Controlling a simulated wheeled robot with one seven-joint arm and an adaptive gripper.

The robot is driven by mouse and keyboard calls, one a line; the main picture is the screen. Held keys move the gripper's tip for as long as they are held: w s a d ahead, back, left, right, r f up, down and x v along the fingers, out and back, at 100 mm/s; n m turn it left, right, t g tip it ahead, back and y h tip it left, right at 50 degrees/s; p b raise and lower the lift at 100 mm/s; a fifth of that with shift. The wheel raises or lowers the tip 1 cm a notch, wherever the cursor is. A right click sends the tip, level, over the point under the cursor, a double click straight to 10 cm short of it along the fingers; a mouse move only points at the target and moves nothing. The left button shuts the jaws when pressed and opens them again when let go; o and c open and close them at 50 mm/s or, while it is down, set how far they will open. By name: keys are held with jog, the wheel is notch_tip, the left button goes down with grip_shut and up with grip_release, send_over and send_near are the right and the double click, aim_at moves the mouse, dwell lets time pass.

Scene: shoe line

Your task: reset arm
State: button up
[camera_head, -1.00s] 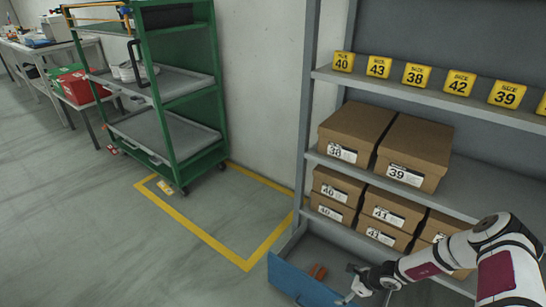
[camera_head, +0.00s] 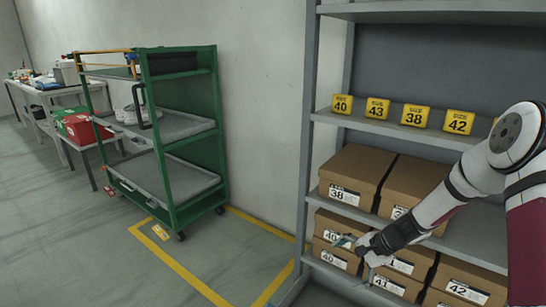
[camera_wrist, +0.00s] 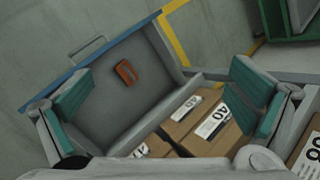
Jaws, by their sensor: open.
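My gripper (camera_head: 354,254) is in front of the lower row of shoe boxes on the shelf rack, with my arm reaching in from the right. In the wrist view my gripper (camera_wrist: 160,100) has its two teal-padded fingers spread wide, with nothing between them. Beyond the fingers is an open grey drawer (camera_wrist: 110,95) with a blue front edge. A small orange-brown item (camera_wrist: 126,72) lies in it, apart from the fingers. The drawer is out of the head view.
The rack (camera_head: 310,150) holds brown boxes (camera_head: 352,172) and yellow size tags (camera_head: 414,115). A green cart (camera_head: 185,140) stands left of it. A table (camera_head: 75,93) with goods is at the far left. Floor inside the yellow lines (camera_head: 190,276) is clear.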

jog(key=s+a+r+n+g+h+b, duration=0.15)
jog(key=s+a+r+n, duration=0.25)
jog(key=s+r, duration=0.6)
jog(key=s+a+r+n+g+h+b, duration=0.1)
jog(key=s+a+r+n+b, duration=0.3)
jog(key=s+r, duration=0.6)
jog(key=s+d+r+n+h, duration=0.2)
jog(key=s+n, duration=0.1)
jog(key=s, duration=0.8)
jog(key=s+d+r+n+h, duration=0.2)
jog(key=s+d, duration=0.1)
jog(key=s, duration=0.9)
notch_tip(320, 180, up, 28)
jog(key=t+p, duration=0.3)
jog(key=p, duration=2.2)
jog(key=shift+d, duration=0.15)
